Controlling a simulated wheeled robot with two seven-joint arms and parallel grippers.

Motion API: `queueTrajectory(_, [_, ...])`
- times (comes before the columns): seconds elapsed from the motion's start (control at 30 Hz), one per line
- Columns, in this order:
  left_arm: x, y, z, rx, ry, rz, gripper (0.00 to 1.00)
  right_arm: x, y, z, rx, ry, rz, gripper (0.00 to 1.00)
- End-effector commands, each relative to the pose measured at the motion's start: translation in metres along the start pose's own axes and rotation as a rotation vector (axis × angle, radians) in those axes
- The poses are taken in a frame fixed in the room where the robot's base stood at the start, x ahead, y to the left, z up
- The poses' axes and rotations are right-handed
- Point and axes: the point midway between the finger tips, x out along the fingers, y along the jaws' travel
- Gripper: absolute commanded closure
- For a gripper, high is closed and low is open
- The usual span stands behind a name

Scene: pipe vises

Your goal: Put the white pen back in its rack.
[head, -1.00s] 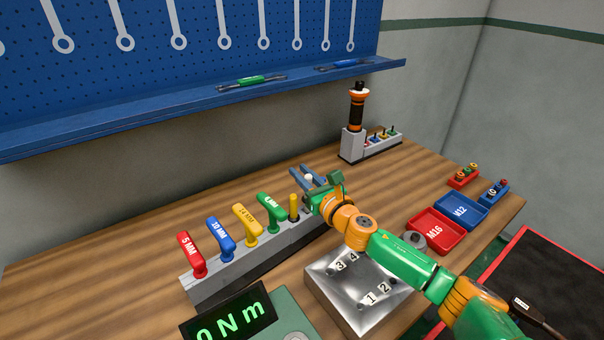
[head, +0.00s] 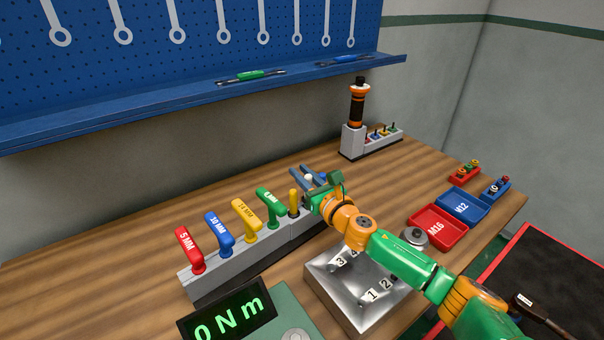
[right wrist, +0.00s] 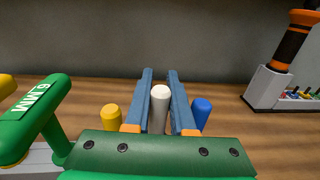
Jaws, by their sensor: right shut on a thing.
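The white pen (right wrist: 159,108) stands upright between the two blue fingers of my right gripper (right wrist: 160,98) in the right wrist view. In the head view its white top (head: 309,178) shows between the fingers of the right gripper (head: 307,179). The gripper is shut on it. The rack (head: 240,264) is a long grey block; its right end is hidden behind my gripper and arm. Whether the pen's lower end is in the rack is hidden. A yellow pen (right wrist: 111,117) stands to its left and a blue pen (right wrist: 201,113) to its right. My left gripper is not in view.
Hex keys with red, blue, yellow and green handles (head: 268,205) stand in the rack left of the pens. A metal block (head: 350,285) and a torque display (head: 228,318) are in front. Red (head: 437,227) and blue (head: 462,205) trays lie at right. Bare wood lies behind the rack.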

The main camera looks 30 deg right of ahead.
Motion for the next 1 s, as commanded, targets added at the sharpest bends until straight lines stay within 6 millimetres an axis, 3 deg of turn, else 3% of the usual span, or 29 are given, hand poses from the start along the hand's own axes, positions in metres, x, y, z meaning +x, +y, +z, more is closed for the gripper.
queueTrajectory(1.0, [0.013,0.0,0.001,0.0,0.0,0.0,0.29,0.0,0.0,-0.015,0.0,0.0,0.0,1.0])
